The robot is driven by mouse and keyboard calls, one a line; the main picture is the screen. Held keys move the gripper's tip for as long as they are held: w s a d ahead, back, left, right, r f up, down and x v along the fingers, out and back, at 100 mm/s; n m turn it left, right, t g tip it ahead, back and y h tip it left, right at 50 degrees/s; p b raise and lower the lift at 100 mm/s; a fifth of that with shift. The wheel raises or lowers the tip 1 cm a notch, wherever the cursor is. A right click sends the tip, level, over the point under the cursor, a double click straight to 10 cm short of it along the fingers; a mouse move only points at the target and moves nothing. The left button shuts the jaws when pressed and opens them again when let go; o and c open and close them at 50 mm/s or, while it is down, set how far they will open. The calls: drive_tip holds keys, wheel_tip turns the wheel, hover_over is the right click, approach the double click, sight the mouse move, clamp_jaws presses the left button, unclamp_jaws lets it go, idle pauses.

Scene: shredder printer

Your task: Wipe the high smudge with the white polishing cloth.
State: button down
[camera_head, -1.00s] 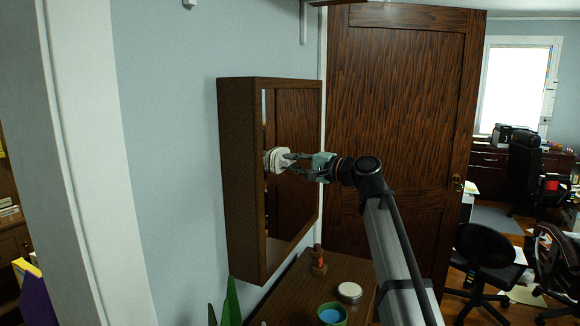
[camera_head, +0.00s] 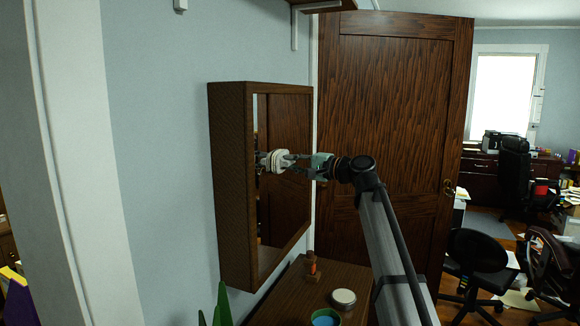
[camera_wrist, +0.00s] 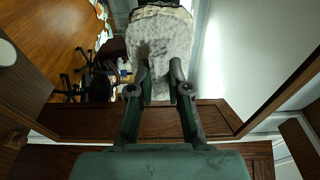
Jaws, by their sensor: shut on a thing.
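The white polishing cloth (camera_head: 272,161) is a thick pale pad in front of the mirror (camera_head: 281,212), at about mid-height or slightly above. My gripper (camera_head: 289,159) is shut on it, reaching in from the right. In the wrist view the cloth (camera_wrist: 158,48) fills the top middle, beyond the fingertips of my gripper (camera_wrist: 159,88). The mirror sits in a deep dark brown frame on the wall. I cannot tell whether the cloth touches the glass. I cannot make out the high smudge in either view.
Below the mirror a brown table (camera_head: 295,290) holds a small brown bottle (camera_head: 311,264), a round pale-lidded tin (camera_head: 343,297) and a blue-filled cup (camera_head: 326,318). A dark wooden door (camera_head: 390,130) stands behind my arm. A shelf bracket (camera_head: 295,30) is above the mirror.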

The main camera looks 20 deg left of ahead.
drive_tip(key=w+b, duration=0.1)
drive_tip(key=w, duration=0.3)
drive_tip(key=shift+d, duration=0.1)
drive_tip(key=shift+s, duration=0.1)
drive_tip(key=shift+s+a+p, duration=0.2)
drive_tip(key=shift+s+p, duration=0.3)
drive_tip(key=shift+s, duration=2.5)
drive_tip(key=shift+s+a+p, duration=0.15)
drive_tip(key=shift+s+p, duration=0.35)
drive_tip(key=shift+s, duration=2.5)
drive_tip(key=shift+d, duration=0.1)
drive_tip(key=shift+w+v, duration=0.15)
drive_tip(key=shift+v, duration=0.8)
drive_tip(key=shift+w+v, duration=0.2)
drive_tip(key=shift+v, duration=0.8)
drive_tip(key=shift+w+v, duration=0.15)
drive_tip(key=shift+v, duration=0.8)
drive_tip(key=shift+d, duration=0.25)
drive_tip(key=shift+w+v, duration=0.15)
drive_tip(key=shift+v, duration=0.5)
drive_tip(key=shift+w+v, duration=0.15)
drive_tip(key=shift+v, duration=0.55)
